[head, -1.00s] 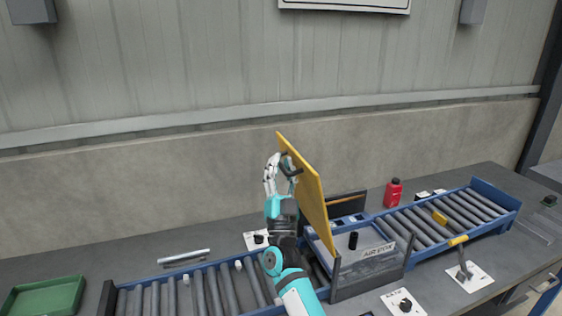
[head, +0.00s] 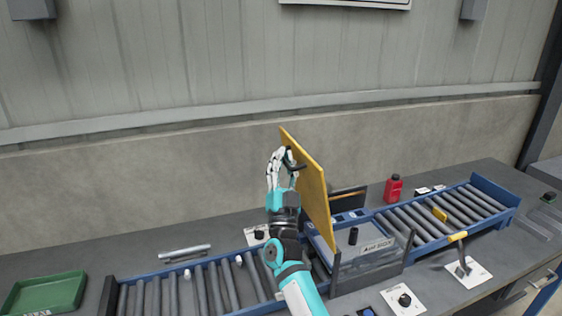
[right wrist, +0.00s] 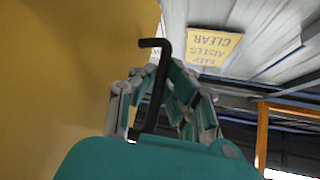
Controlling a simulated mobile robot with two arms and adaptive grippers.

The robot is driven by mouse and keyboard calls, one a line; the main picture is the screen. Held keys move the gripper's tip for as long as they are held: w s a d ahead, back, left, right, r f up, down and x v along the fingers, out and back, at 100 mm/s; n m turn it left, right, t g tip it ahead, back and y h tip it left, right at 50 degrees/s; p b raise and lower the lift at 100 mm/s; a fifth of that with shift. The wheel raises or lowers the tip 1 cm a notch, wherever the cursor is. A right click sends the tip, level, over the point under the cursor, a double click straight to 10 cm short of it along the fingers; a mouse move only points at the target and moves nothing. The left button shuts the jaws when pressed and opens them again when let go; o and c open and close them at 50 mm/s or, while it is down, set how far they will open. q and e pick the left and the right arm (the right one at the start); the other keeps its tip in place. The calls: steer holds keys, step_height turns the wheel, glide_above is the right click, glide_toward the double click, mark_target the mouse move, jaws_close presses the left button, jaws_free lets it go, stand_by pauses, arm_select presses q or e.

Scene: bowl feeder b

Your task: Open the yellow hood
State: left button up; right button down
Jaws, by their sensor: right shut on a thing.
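The yellow hood (head: 312,195) stands raised, tilted steeply up over the box on the conveyor in the head view. It also fills the left side of the right wrist view (right wrist: 60,80). My right gripper (head: 285,160) is at the hood's upper left side, shut on its black handle (head: 295,166). The bent black handle (right wrist: 153,85) passes between the fingers in the right wrist view. The open grey box (head: 375,258) with a label and a black knob (head: 353,236) lies below the hood. My left gripper is not in view.
Roller conveyors run left (head: 200,290) and right (head: 440,215) of the box. A red bottle (head: 393,188) stands behind the right conveyor. A green tray (head: 45,294) lies at far left. A yellow-handled lever (head: 458,237) stands at front right.

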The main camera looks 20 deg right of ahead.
mark_target(301, 162)
steer(key=shift+m+g+h, duration=0.5)
steer(key=shift+m+h, duration=0.3)
steer(key=shift+m, duration=0.1)
steer(key=d, duration=0.2)
steer(key=d+r, duration=0.1)
steer(key=d, duration=0.1)
steer(key=shift+d+r, duration=0.2)
steer(key=shift+d, duration=0.1)
steer(key=c, duration=1.6)
jaws_free()
steer(key=shift+c, duration=0.2)
steer(key=v, duration=1.2)
steer(key=shift+y, duration=0.3)
